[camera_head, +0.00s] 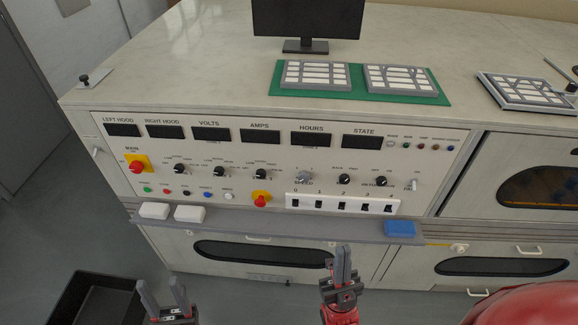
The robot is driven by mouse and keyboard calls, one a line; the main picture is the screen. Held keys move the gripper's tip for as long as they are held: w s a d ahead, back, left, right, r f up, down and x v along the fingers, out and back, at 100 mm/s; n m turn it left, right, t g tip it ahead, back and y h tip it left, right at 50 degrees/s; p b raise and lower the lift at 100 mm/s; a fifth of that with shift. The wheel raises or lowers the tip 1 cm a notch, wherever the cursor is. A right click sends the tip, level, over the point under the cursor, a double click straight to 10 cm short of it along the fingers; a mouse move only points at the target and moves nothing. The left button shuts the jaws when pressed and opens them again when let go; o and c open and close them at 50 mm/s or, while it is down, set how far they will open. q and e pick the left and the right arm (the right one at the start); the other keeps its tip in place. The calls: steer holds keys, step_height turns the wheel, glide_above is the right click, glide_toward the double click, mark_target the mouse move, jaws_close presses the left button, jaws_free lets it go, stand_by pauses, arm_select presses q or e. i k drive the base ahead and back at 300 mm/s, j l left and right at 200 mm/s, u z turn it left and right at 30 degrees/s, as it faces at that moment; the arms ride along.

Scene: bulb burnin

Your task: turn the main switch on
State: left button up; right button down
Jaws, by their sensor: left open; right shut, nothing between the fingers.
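The main switch (137,166) is a red knob on a yellow plate at the left end of the control panel (235,168), under the label MAIN. The picture is too small to tell which way the knob points. My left gripper (163,295) is open and empty at the bottom left, low in front of the bench and well apart from the switch. My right gripper (343,265) is shut and empty at the bottom middle, below the panel's ledge and far to the right of the switch.
A ledge (300,228) runs below the panel, with two white blocks (189,213) at its left and a blue block (400,228) at its right. A second red knob (261,199) sits lower on the panel. A black bin (95,300) stands at bottom left.

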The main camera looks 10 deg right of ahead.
mark_target(135, 167)
steer(key=u, duration=0.75)
steer(key=i+j+u, duration=0.1)
steer(key=u, duration=0.35)
steer(key=i+u, duration=0.35)
steer(key=u, duration=0.15)
steer(key=k+l, duration=0.05)
